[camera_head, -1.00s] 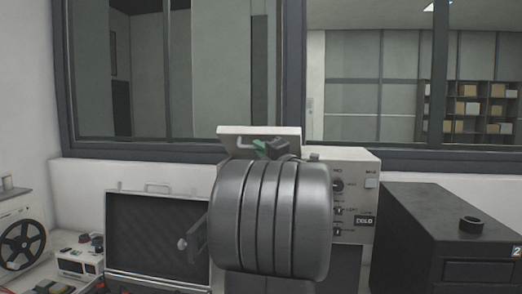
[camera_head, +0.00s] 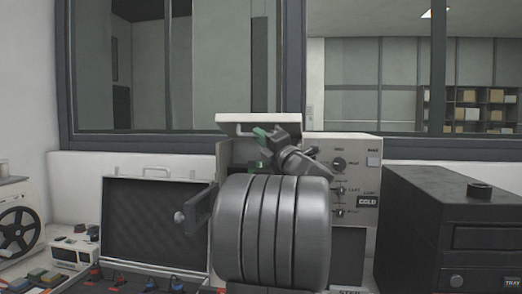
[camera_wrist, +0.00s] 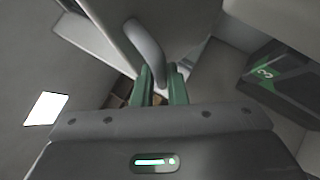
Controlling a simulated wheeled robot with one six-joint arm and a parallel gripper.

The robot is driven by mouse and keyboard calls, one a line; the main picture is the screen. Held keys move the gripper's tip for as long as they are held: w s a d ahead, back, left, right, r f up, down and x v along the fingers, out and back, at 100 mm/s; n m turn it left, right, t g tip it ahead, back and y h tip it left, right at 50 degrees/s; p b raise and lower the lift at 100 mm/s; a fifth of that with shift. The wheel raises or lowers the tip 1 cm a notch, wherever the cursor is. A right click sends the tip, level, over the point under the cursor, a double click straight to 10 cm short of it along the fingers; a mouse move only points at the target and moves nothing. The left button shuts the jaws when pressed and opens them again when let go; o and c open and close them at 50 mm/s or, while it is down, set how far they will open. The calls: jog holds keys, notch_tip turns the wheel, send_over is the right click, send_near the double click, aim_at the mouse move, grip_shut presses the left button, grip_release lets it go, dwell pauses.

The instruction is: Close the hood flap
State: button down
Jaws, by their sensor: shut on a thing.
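The press (camera_head: 349,150) stands behind my arm. Its white hood flap (camera_head: 232,119) is raised at the top, above the opening, and a pale bar handle hangs at its underside. My gripper (camera_head: 263,136) reaches up to this handle with green fingertips. In the wrist view, the curved grey handle (camera_wrist: 147,45) runs down between the two green fingers of my gripper (camera_wrist: 161,88), which are shut on it. The flap's pale panel (camera_wrist: 181,22) fills the top middle there. My arm hides much of the press's lower front and opening.
An open black-lined case (camera_head: 150,222) lies to the left, near a reel machine (camera_head: 18,228). A window is behind.

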jog(key=shift+w+d+f+n+y+b, duration=0.2)
jog(key=shift+f+n+y+b, duration=0.5)
jog(key=shift+b, duration=1.15)
jog(key=shift+w+a+f+n+y+b, duration=0.2)
jog(key=shift+f+n+y+b, duration=0.4)
jog(key=shift+f+b, duration=0.95)
jog(key=shift+w+d+f+n+y+b, duration=0.1)
jog(key=shift+w+f+n+y+b, duration=0.5)
jog(key=shift+b, duration=1.5)
jog(key=shift+s+f, duration=0.15)
jog(key=shift+f, duration=0.1)
jog(key=c, duration=1.7)
grip_release()
jog(key=shift+r+n, duration=0.15)
jog(key=shift+n, duration=0.15)
